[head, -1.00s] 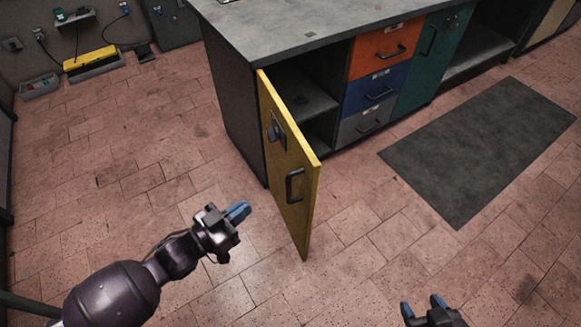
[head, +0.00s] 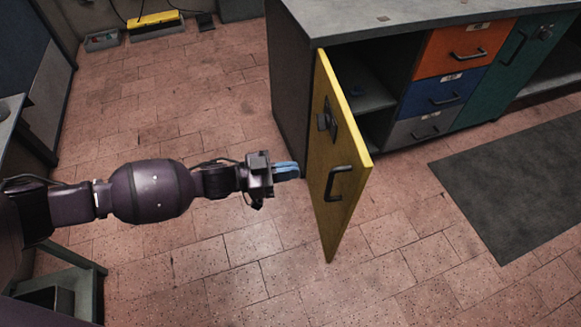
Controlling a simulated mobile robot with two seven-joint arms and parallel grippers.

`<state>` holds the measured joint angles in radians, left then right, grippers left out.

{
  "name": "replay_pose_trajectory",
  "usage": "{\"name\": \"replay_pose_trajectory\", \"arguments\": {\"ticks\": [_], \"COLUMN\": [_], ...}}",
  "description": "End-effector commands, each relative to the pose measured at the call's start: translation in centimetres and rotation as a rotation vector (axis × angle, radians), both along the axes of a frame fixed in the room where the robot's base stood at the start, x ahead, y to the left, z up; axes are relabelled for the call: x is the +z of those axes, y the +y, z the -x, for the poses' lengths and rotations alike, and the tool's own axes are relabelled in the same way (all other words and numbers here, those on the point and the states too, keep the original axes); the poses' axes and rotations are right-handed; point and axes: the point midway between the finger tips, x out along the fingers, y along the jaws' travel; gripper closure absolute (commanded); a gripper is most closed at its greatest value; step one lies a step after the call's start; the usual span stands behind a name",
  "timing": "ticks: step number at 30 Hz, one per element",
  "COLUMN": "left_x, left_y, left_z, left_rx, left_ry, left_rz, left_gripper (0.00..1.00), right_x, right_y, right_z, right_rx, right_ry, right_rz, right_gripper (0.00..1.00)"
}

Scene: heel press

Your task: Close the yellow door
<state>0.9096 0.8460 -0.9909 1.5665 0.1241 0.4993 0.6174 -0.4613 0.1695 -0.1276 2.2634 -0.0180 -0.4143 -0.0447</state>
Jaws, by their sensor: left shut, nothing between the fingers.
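The yellow door (head: 338,165) stands wide open at the left end of the grey-topped cabinet (head: 292,95). Its outer face, with a dark bar handle (head: 337,184) and a dark latch plate (head: 327,120), is turned to the left and toward me. My left gripper (head: 298,171) is shut and empty, with its blue fingertips just left of the door's outer face, at about handle height. I cannot tell whether the tips touch the door. My right gripper is out of view.
Orange (head: 464,50), blue (head: 442,93) and grey (head: 421,127) drawers sit right of the open compartment, then a green door (head: 512,62). A dark mat (head: 515,180) lies on the right. Tiled floor (head: 240,285) is clear in front of the door.

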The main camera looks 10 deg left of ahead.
Motion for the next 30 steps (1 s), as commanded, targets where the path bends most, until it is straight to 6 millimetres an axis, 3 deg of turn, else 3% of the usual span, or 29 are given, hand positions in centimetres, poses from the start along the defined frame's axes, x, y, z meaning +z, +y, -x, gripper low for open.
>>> {"name": "replay_pose_trajectory", "arguments": {"ticks": [15,21,30], "left_x": [-0.4,-0.3,0.0], "left_y": [-8.3,-10.0,-10.4], "left_z": [-2.9,-3.6,-3.8], "left_rx": [0.0,0.0,0.001], "left_ry": [0.006,0.004,0.001], "left_rz": [0.002,0.001,0.0], "left_gripper": [1.0,1.0,1.0], "right_x": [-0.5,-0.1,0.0], "right_y": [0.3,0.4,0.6], "right_z": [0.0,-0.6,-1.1], "right_rx": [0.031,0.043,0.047], "right_ry": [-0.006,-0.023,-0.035], "right_rz": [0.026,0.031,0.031], "right_gripper": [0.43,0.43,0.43]}}
